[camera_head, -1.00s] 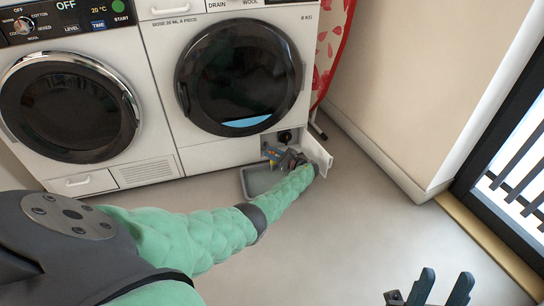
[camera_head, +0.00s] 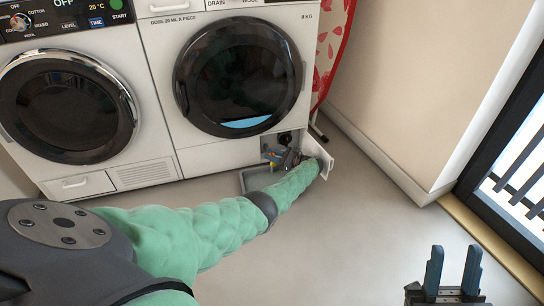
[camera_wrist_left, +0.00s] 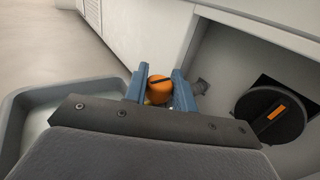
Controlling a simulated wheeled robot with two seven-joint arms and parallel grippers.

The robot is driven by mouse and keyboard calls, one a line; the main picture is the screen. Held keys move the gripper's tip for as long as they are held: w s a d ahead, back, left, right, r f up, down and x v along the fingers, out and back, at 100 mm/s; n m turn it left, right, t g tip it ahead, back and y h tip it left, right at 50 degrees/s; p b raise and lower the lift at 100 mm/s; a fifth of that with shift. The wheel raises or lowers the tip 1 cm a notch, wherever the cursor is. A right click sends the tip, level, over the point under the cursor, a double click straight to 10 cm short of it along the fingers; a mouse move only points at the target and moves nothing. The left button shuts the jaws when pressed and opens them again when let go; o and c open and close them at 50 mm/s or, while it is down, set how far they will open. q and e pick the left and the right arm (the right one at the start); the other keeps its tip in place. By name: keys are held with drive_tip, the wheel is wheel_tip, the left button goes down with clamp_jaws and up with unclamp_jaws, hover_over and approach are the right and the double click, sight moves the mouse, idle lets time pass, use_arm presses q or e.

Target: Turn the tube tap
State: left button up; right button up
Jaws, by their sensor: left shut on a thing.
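The tube tap (camera_wrist_left: 159,88) is a small orange knob with a dark slot, low in the open service compartment of the right washing machine. In the left wrist view it sits between the two blue fingers of my left gripper (camera_wrist_left: 158,90), which is shut on it. In the head view my left gripper (camera_head: 279,157) is small and partly hidden by its own wrist, at the compartment opening. My right gripper (camera_head: 454,270) is open and empty at the lower right, above the floor.
A grey tray (camera_wrist_left: 18,125) lies below the compartment. A round black filter cap (camera_wrist_left: 270,115) with an orange mark is right of the tap. The white flap (camera_head: 318,152) stands open beside my left wrist. The floor (camera_head: 350,230) between my arms is clear.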

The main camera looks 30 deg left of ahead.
use_arm(q)
drive_tip(key=o, duration=1)
drive_tip(key=shift+s+a, duration=0.1)
drive_tip(key=shift+c, duration=0.2)
